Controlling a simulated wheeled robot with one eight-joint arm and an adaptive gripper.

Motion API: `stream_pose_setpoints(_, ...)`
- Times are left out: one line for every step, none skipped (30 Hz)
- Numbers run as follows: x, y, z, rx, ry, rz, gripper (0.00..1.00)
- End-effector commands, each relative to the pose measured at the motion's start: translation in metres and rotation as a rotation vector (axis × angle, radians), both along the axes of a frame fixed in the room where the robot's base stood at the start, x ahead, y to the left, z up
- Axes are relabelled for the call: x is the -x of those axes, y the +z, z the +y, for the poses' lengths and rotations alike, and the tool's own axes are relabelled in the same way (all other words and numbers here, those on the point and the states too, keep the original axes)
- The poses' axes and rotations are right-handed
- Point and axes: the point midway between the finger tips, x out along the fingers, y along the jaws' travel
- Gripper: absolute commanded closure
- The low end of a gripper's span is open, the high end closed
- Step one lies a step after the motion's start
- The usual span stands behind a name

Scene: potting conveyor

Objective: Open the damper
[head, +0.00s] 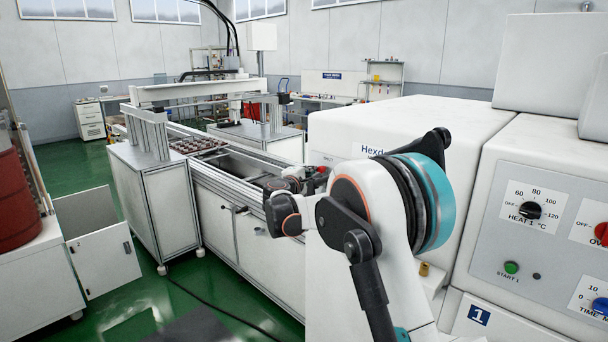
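I cannot pick out a damper for certain in the head view. My arm rises in the foreground, in front of the white machine (400,122) lettered "Hexd…", and covers part of its front. Dark parts at the far end of my arm, apparently my gripper (292,183), show small beside the conveyor's near end. The fingers cannot be made out, nor whether they hold or touch anything.
A control panel (553,235) with a heat knob (530,211) and a green start button (511,267) stands at right. The conveyor (232,181) runs back left, carrying a dark tray (198,146). An open cabinet door (103,258) juts over the green floor at left.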

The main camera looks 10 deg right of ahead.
Motion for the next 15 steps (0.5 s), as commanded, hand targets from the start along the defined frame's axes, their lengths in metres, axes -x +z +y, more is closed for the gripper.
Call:
stream_pose_setpoints(0.0004, 0.0, -0.0003, 0.0, 0.0, 0.0, 1.0)
stream_pose_setpoints(0.0005, 0.0001, -0.0004, 0.0, 0.0, 0.0, 1.0)
stream_pose_setpoints(0.0004, 0.0001, -0.0003, 0.0, 0.0, 0.0, 1.0)
stream_pose_setpoints(0.0004, 0.0002, -0.0003, 0.0, 0.0, 0.0, 1.0)
stream_pose_setpoints(0.0004, 0.0002, -0.0003, 0.0, 0.0, 0.0, 1.0)
stream_pose_setpoints(0.0004, 0.0002, -0.0003, 0.0, 0.0, 0.0, 1.0)
stream_pose_setpoints(0.0004, 0.0002, -0.0002, 0.0, 0.0, 0.0, 1.0)
stream_pose_setpoints(0.0004, 0.0002, -0.0002, 0.0, 0.0, 0.0, 1.0)
stream_pose_setpoints(0.0004, 0.0002, -0.0002, 0.0, 0.0, 0.0, 1.0)
stream_pose_setpoints(0.0005, 0.0002, -0.0003, -0.001, 0.0, -0.001, 1.0)
stream_pose_setpoints(0.0005, 0.0002, -0.0003, -0.001, 0.0, -0.002, 1.0)
stream_pose_setpoints(0.0009, 0.0003, -0.0005, -0.003, 0.0, -0.004, 1.0)
stream_pose_setpoints(0.0011, 0.0003, -0.0007, -0.005, 0.0, -0.008, 1.0)
stream_pose_setpoints(0.0015, 0.0004, -0.001, -0.008, 0.0, -0.012, 1.0)
stream_pose_setpoints(0.0021, 0.0005, -0.0015, -0.014, 0.0, -0.019, 1.0)
